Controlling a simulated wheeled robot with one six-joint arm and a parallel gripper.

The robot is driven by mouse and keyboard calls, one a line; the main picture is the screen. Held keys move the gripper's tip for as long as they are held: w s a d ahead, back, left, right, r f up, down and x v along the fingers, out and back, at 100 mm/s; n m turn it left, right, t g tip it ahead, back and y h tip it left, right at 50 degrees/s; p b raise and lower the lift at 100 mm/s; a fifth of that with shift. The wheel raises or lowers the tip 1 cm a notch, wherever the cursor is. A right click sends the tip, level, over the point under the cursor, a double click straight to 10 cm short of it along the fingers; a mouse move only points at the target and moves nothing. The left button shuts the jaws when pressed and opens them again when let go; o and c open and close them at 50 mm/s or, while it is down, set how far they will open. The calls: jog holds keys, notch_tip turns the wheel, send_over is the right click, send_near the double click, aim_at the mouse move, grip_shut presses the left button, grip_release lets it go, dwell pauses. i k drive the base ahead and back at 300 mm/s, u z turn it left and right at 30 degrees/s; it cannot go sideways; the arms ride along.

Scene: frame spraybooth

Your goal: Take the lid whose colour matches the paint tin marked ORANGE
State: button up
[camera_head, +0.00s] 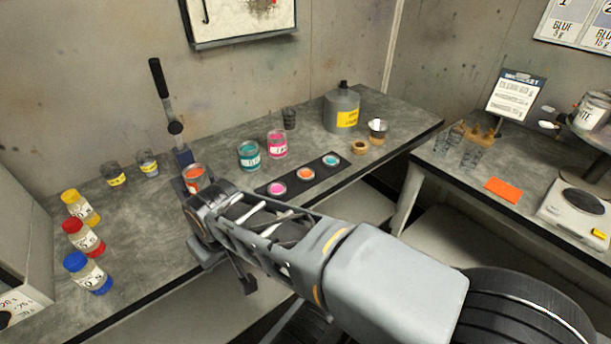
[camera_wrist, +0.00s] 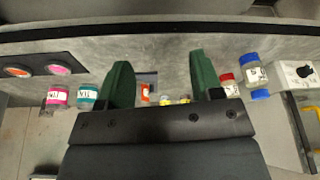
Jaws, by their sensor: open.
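Three lids lie in a row on a black strip (camera_head: 293,186) on the bench: a pink lid (camera_head: 277,188), an orange lid (camera_head: 305,174) and a teal lid (camera_head: 330,160). An orange tin (camera_head: 194,174) stands under a lever press, partly hidden by my arm; its label is not readable. A teal tin (camera_head: 249,153) and a pink tin (camera_head: 277,145) stand behind the strip. In the wrist view my gripper (camera_wrist: 163,72) is open and empty above the bench. The orange lid (camera_wrist: 17,71) and pink lid (camera_wrist: 58,69) lie to its left, apart from it.
The lever press (camera_head: 167,110) rises behind the orange tin. A grey can (camera_head: 342,108) and small cups stand at the back right. A second bench holds a scale (camera_head: 577,212) and an orange card (camera_head: 503,190).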

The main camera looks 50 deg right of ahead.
aim_at(304, 174)
jog(key=z, duration=0.05)
jog(key=k, duration=0.15)
jog(key=z, duration=1.35)
